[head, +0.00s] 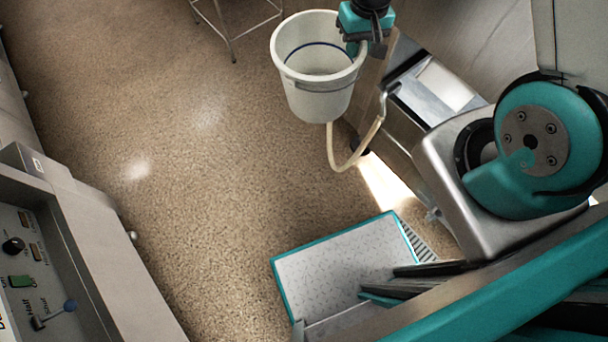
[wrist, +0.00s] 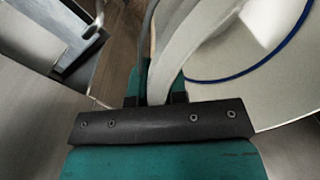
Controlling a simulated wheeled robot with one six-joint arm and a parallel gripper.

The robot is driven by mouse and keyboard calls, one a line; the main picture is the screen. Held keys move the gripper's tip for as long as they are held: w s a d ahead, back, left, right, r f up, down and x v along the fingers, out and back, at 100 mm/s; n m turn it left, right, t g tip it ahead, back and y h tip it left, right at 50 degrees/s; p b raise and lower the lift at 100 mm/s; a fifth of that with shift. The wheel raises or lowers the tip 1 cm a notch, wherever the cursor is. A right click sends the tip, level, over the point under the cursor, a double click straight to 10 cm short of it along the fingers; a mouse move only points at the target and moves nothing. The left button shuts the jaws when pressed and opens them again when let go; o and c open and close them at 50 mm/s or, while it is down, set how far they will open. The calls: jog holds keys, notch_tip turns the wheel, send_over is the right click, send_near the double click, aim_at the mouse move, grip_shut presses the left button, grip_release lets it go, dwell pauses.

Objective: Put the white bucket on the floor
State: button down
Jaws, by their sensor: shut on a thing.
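The white bucket (head: 318,95) is at the top middle of the head view, upright or nearly so, with a dark blue line around its inside. My gripper (head: 360,46) is shut on the right side of the bucket's rim. In the wrist view the gripper (wrist: 158,92) pinches the pale rim, and the bucket's inside wall with the blue line (wrist: 250,68) fills the upper right. I see no contact shadow under the bucket, and it looks held above the floor (head: 215,190). Its exact height cannot be told.
A metal machine (head: 430,95) stands right of the bucket, with a cream hose (head: 345,168) looping below it. A thin-legged metal stand (head: 232,40) is behind at left. A control panel cabinet (head: 95,260) is at lower left. The speckled floor between is clear.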

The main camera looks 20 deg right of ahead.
jog(key=a+f+m+b, duration=0.2)
jog(key=f+m+b, duration=0.1)
jog(key=f+b, duration=1.9)
jog(key=a+f+m+b, duration=0.2)
jog(key=f+m+b, duration=0.2)
jog(key=f+b, duration=1.7)
notch_tip(320, 180, down, 7)
jog(key=shift+w+f+m+t+b, duration=0.1)
jog(key=shift+w+m+t+b, duration=0.2)
jog(key=shift+w+t+b, duration=0.1)
notch_tip(320, 180, down, 19)
jog(key=b, duration=1.1)
jog(key=shift+f, duration=0.15)
jog(key=shift+s, duration=0.1)
jog(key=c, duration=1.1)
grip_release()
jog(key=shift+f, duration=0.1)
jog(key=shift+c, duration=0.2)
